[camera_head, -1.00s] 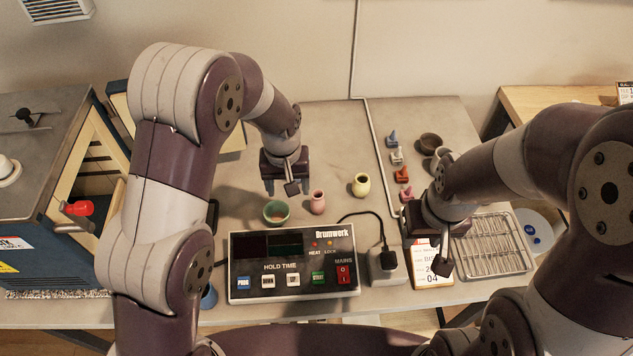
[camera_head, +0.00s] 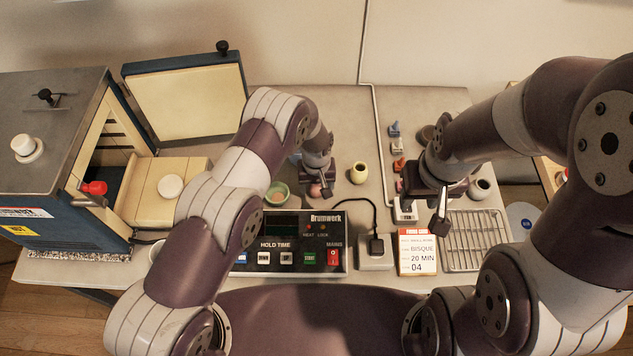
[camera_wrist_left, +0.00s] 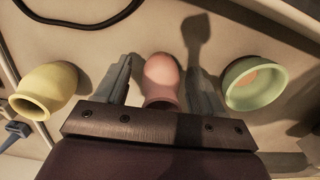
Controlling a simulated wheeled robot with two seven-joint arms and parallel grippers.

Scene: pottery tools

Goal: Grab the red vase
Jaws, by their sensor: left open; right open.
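The only reddish vase is a small pink-red vase (camera_wrist_left: 161,78). In the left wrist view it sits between the two fingers of my left gripper (camera_wrist_left: 161,75), with a visible gap on both sides. In the head view my left gripper (camera_head: 319,188) is over the vase (camera_head: 315,189) and hides most of it. The fingers are open and not closed on it. My right gripper (camera_head: 423,212) is open and empty, above the table near the small coloured pieces and the wire rack.
A green bowl (camera_head: 278,194) and a yellow vase (camera_head: 358,173) flank the vase closely. The controller box (camera_head: 290,258) stands in front, with a plug block (camera_head: 375,252) and card (camera_head: 417,252) beside it. The kiln (camera_head: 60,150) with its open door is at left.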

